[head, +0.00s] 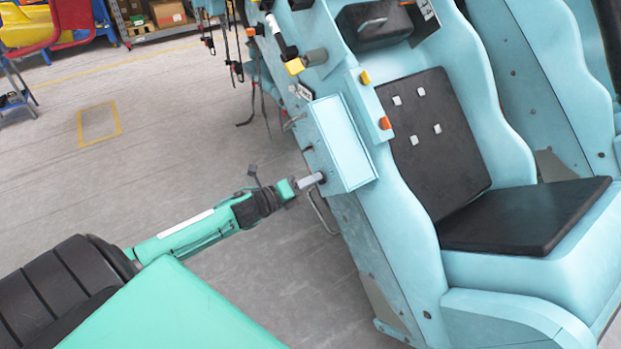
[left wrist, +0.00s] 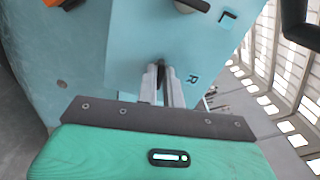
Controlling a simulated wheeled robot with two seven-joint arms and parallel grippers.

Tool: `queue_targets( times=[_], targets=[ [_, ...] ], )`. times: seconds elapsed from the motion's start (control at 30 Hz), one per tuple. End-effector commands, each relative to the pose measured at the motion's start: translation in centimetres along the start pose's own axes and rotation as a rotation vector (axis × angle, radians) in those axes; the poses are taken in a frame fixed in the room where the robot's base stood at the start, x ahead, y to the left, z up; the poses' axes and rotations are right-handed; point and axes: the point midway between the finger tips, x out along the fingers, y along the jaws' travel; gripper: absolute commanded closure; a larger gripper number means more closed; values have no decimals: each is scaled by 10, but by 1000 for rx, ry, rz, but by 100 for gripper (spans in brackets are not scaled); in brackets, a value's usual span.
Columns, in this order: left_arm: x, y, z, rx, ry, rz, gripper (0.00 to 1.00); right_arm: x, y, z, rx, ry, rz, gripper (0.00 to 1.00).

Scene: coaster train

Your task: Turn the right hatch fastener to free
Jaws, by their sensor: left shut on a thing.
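The light blue hatch box (head: 345,140) sticks out from the side of the coaster car. In the left wrist view its face (left wrist: 140,40) carries the letters L and R. The right hatch fastener (left wrist: 161,72), a dark knob near the R, sits between my left gripper's fingers. My left gripper (left wrist: 162,85) is shut on it; in the head view the gripper (head: 314,181) reaches the lower part of the box face. The fingers hide most of the fastener, so its turn is hard to tell. The left fastener (left wrist: 192,5), dark, shows near the L. My right gripper is out of view.
The car's black seat (head: 525,215) lies right of the box. A thin metal handrail (head: 322,212) runs beside my gripper below the box. Cables (head: 240,65) hang at the car's end.

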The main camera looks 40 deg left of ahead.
Motion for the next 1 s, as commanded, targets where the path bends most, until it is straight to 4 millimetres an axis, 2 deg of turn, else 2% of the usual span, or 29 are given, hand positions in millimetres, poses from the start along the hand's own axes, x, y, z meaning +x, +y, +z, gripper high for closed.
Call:
queue_targets(
  times=[0.3, 1.0],
  targets=[
    [0, 0, 2, -287, -1, 2, 100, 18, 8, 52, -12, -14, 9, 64],
    [0, 3, 0, -952, -2, 0, 100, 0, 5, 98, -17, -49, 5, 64]
  ],
)
